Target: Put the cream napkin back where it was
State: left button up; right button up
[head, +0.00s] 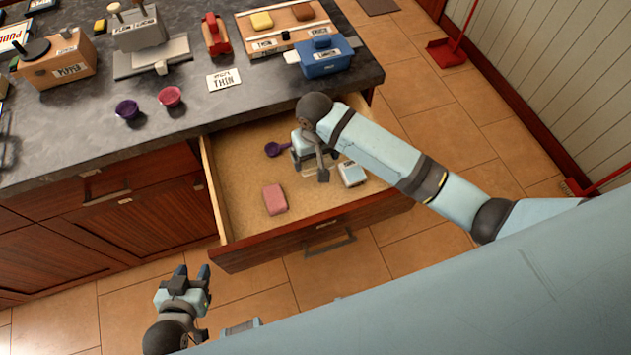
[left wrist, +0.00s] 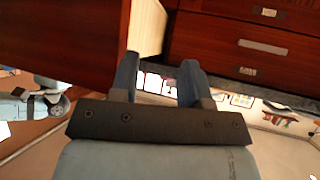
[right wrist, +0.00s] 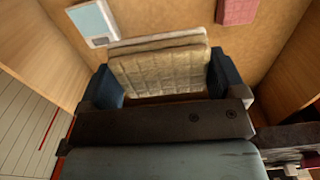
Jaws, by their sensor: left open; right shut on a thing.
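The cream napkin (right wrist: 160,70) is a folded, quilted cloth between the fingers of my right gripper (right wrist: 165,88) in the right wrist view. My right gripper is shut on it, low inside the open drawer (head: 240,225). I cannot tell whether the napkin touches the drawer floor. My left gripper (head: 192,272) is open and empty, in front of the cabinet, left of the drawer.
The drawer's front left floor is clear. On the counter above stand two small cups (head: 170,97), a blue box (head: 326,57) and a THIN card (head: 224,80).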

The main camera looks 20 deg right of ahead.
send_over(316, 186)
notch_tip(316, 186, down, 9)
jog(key=shift+w+a, duration=0.1)
notch_tip(316, 186, down, 3)
jog(key=shift+f+b, duration=0.1)
jog(key=shift+b, duration=0.2)
pick_arm(q)
jog(key=shift+a+f, duration=0.1)
jog(key=shift+f, duration=0.35)
pick_arm(e)
jog(key=shift+f, duration=0.2)
jog(key=shift+f, duration=0.15)
jog(key=o, duration=0.6)
notch_tip(316, 186, up, 11)
jog(key=shift+f+p, duration=0.1)
jog(key=shift+p, duration=0.2)
pick_arm(q)
jog(key=shift+r, duration=0.3)
pick_arm(e)
jog(key=shift+r, duration=0.8)
